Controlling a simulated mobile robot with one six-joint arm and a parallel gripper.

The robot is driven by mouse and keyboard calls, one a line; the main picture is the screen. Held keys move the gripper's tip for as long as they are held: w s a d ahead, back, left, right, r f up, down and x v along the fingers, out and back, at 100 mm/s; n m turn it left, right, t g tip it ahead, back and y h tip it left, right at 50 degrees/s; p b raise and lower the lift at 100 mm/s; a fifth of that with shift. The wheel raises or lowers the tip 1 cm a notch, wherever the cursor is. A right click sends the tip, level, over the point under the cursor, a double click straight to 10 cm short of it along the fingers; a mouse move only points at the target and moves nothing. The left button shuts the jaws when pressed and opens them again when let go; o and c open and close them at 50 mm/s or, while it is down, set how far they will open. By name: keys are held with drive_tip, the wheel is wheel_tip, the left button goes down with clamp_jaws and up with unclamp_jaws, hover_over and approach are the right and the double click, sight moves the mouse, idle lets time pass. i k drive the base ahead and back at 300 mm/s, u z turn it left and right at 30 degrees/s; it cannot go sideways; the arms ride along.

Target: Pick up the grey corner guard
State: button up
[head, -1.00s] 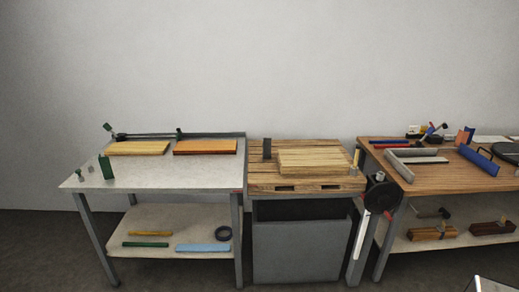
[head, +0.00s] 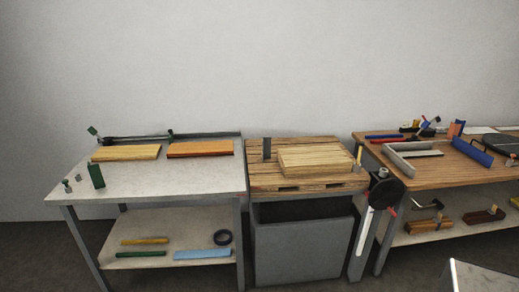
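A dark grey upright piece (head: 267,148), which looks like the grey corner guard, stands at the back left of the wooden pallet (head: 262,181), beside a stack of pale boards (head: 315,160). A tan upright piece (head: 358,156) stands at the right side of the same stack. My gripper is not in view, so its state and what it holds are hidden.
The left table (head: 130,183) carries boards, a green block (head: 96,175) and small grey parts. The right table (head: 445,170) holds a grey L-shaped frame (head: 395,160) and a blue bar (head: 472,152). A black disc (head: 386,192) hangs between pallet and right table.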

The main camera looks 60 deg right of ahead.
sight(266, 141)
drive_tip(key=z, duration=0.7)
drive_tip(key=i, duration=0.6)
drive_tip(key=k, duration=0.6)
drive_tip(key=u, duration=0.05)
